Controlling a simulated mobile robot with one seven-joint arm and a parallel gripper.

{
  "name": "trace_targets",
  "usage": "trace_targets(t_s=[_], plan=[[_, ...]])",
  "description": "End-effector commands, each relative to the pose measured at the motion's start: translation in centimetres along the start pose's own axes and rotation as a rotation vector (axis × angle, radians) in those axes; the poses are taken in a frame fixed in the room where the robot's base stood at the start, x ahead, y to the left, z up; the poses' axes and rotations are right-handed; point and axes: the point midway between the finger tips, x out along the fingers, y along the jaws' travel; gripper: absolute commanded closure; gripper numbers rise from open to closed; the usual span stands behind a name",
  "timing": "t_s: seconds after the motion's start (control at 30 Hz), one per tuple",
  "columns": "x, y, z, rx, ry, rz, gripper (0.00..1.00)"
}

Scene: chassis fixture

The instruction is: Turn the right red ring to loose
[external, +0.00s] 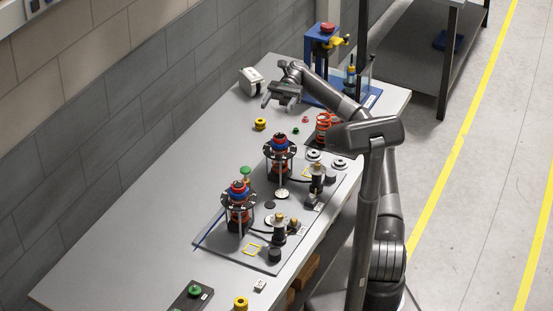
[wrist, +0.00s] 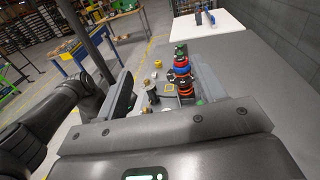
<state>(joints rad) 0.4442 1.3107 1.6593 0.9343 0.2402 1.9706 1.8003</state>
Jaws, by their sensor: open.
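Two chassis units with dark flanges stand on a grey plate. The left unit (external: 238,207) is nearer the front, with a red ring (external: 238,185) and blue part at its top. The right unit (external: 279,158) stands farther back, with its own red ring (external: 279,139) and blue part. My gripper (external: 278,103) is above the table behind the right unit, clear of both red rings. In the wrist view its fingers (wrist: 163,78) are spread, with nothing held. The units (wrist: 182,75) overlap there beyond the fingers, so their rings are hard to separate.
A blue stand (external: 322,45) with a red button is at the back. A yellow part (external: 260,124), an orange spring (external: 323,126) and round metal parts (external: 316,170) lie around the plate. The wall runs along the left. Bare table lies left of the plate.

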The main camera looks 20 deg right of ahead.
Motion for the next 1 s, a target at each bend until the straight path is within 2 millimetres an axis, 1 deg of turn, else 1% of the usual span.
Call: trace_targets(t_s=[0.1, 0.3, 0.4, 0.5, 0.57, 0.67, 0.8, 1.0], plan=[[1.2, -0.2, 0.5, 0.005, 0.009, 0.002, 0.37], [3.1, -0.6, 0.7, 0.020, 0.006, -0.021, 0.37], [4.0, -0.7, 0.5, 0.036, -0.002, -0.059, 0.37], [4.2, -0.5, 0.0, 0.056, -0.015, -0.135, 0.37], [3.9, -0.3, -0.4, 0.064, -0.024, -0.197, 0.37], [2.6, 0.5, -1.0, 0.075, -0.036, -0.322, 0.37], [0.3, 1.9, -1.6, 0.071, -0.042, -0.498, 0.37], [-2.8, 4.3, -1.7, 0.050, -0.033, -0.695, 0.37]])
